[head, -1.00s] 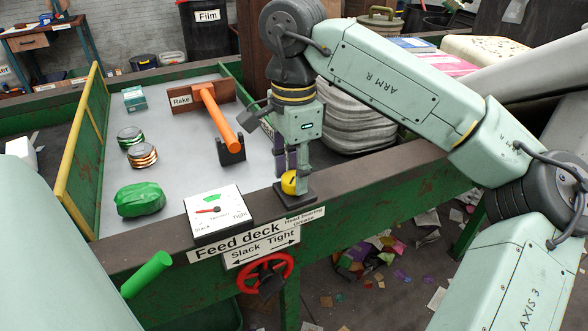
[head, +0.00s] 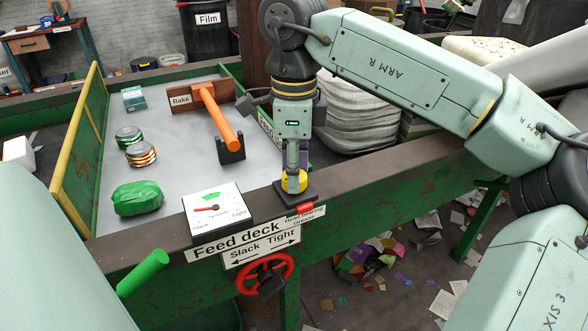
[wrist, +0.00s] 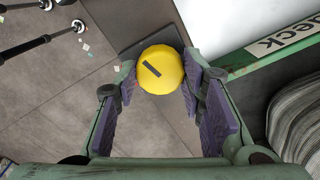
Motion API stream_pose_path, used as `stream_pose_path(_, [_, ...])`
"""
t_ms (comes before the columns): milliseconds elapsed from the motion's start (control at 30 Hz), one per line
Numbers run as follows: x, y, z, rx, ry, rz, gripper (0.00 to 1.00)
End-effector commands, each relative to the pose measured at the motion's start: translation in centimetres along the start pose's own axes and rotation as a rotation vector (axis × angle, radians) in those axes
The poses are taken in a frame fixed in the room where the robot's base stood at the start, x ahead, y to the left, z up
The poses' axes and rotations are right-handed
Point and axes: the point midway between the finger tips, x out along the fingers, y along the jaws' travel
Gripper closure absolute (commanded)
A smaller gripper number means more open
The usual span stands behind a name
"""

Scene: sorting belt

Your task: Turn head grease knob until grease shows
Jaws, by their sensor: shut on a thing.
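The yellow grease knob (head: 293,183) sits on a small dark base at the front rail of the feed deck. In the wrist view the knob (wrist: 158,82) is round, with a dark bar marked slantwise on its top. My gripper (head: 293,172) points straight down over it. In the wrist view its purple-padded fingers (wrist: 158,72) are closed on the knob's two sides. A small red piece (head: 305,208) shows at the front of the base, over the "Head bearing Grease" label (head: 306,216). I cannot tell its texture.
Left of the knob is a Slack/Tight gauge (head: 215,211), needle toward Slack, above a red handwheel (head: 265,275). A rake with an orange handle (head: 219,124), cans (head: 141,154) and a green bundle (head: 138,198) lie on the deck.

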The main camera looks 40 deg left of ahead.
Motion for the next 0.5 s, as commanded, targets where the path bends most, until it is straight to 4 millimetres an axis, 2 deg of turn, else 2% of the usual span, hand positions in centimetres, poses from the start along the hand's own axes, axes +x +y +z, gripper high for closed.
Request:
stream_pose_path(200, [0.00, -0.04, -0.09, 0.080, 0.002, -0.001, 0.91])
stream_pose_path(500, [-0.03, -0.03, -0.08, 0.106, 0.001, -0.001, 0.91])
